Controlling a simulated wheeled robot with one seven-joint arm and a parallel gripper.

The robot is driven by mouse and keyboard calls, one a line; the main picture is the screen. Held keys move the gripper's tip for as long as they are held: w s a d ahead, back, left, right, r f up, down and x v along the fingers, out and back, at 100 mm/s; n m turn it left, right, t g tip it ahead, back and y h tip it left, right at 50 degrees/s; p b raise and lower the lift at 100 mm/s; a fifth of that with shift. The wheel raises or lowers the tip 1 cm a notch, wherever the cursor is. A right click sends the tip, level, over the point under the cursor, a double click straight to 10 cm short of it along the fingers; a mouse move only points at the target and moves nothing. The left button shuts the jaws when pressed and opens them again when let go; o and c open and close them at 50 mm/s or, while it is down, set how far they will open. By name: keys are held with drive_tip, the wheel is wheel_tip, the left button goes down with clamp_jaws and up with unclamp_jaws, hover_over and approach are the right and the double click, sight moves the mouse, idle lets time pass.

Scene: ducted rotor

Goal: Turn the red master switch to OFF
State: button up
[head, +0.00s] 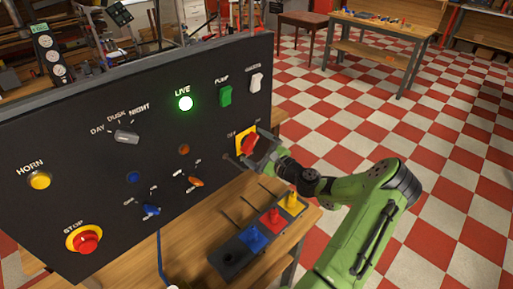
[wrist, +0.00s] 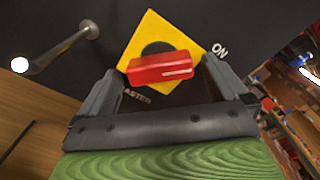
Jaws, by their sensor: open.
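The red master switch (head: 250,143) is a red handle on a yellow square plate, at the right of the black panel (head: 75,131). In the wrist view the red handle (wrist: 160,67) lies nearly level across the yellow plate (wrist: 158,30), with a pale line at its right end. The word ON shows to the right of the plate, and part of the word MASTER shows below it. My gripper (wrist: 176,88) is open, one finger on each side of the handle's lower part. I cannot tell whether either finger touches it. In the head view my gripper (head: 262,152) partly covers the switch.
A peg (wrist: 90,30) juts from the panel beside the switch. A tray (head: 231,262) with blue, red and yellow pieces lies below. Open checkered floor extends right.

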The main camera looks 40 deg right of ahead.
drive_tip(key=c, duration=1)
drive_tip(key=shift+f+n+b, duration=0.1)
drive_tip(key=shift+n+b, duration=0.25)
drive_tip(key=shift+n, duration=0.05)
drive_tip(key=n+b, duration=0.2)
drive_tip(key=n, duration=0.1)
drive_tip(key=shift+f, duration=0.1)
drive_tip(key=n+b, duration=1)
drive_tip(key=b, duration=0.1)
drive_tip(key=shift+f+n, duration=0.1)
drive_tip(key=shift+n, duration=0.3)
drive_tip(key=n+b, duration=0.3)
drive_tip(key=b, duration=0.1)
drive_tip(key=shift+n+b, duration=0.3)
